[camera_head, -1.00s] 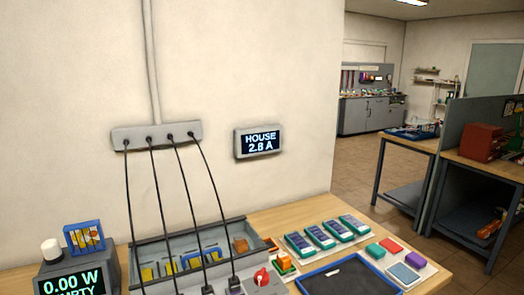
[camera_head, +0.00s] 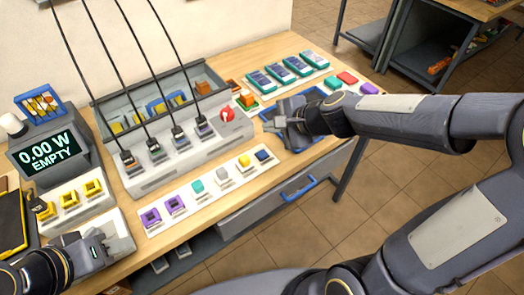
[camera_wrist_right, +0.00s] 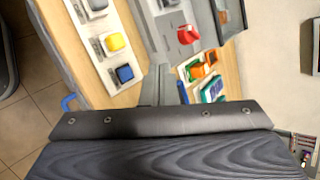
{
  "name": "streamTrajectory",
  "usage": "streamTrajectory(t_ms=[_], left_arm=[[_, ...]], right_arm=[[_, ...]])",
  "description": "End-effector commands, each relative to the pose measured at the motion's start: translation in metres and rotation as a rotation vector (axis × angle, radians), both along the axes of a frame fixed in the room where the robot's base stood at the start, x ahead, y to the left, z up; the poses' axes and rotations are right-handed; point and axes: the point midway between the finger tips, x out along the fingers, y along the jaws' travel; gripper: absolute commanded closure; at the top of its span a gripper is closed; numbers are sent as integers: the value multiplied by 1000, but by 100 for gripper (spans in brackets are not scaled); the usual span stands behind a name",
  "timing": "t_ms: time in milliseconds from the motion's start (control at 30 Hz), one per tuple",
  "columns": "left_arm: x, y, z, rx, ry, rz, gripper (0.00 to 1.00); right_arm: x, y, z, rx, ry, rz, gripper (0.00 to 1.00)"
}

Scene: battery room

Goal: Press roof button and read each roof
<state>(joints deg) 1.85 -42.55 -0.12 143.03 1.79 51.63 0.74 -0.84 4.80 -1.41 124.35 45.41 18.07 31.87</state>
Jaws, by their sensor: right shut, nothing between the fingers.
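The grey meter (camera_head: 48,153) at the left reads "0.00 W EMPTY". Several teal units with dark blue panels (camera_head: 278,72) lie in a row at the back right. Which part is the roof button, I cannot tell. My right gripper (camera_head: 277,120) is shut and empty above the dark blue tray (camera_head: 312,142), close to the grey console's right end. Its fingers also show in the right wrist view (camera_wrist_right: 160,84). My left gripper (camera_head: 104,240) is over the table's front left; its finger gap is unclear.
A grey console (camera_head: 185,158) with several plugged cables and a red knob (camera_head: 227,114) fills the middle. A white strip with coloured blocks (camera_head: 222,183) lies in front. Yellow blocks (camera_head: 69,199) sit at the left. A blue drawer handle (camera_head: 298,189) sticks out below.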

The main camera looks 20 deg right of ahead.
Motion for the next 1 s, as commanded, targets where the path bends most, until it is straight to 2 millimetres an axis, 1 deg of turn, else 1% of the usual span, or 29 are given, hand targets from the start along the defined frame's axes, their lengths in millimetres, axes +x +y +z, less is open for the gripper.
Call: streamTrajectory(t_ms=[33,100,200,300,400,767,867,1000], left_arm=[[0,0,2,0,0,0,64],[0,0,4,0,0,0,64],[0,0,5,0,0,0,64],[0,0,5,0,0,0,64],[0,0,5,0,0,0,64],[0,0,4,0,0,0,64],[0,0,-1,0,0,0,64],[0,0,-12,0,0,0,64]], right_arm=[[13,2,-12,39,48,-66,100],[28,2,-24,85,98,-155,100],[41,2,-39,129,149,-250,100],[48,2,-48,152,178,-304,100],[51,1,-51,161,188,-325,100],[50,2,-52,161,187,-324,100],[50,2,-57,160,187,-323,100],[50,2,-69,160,188,-323,100]])
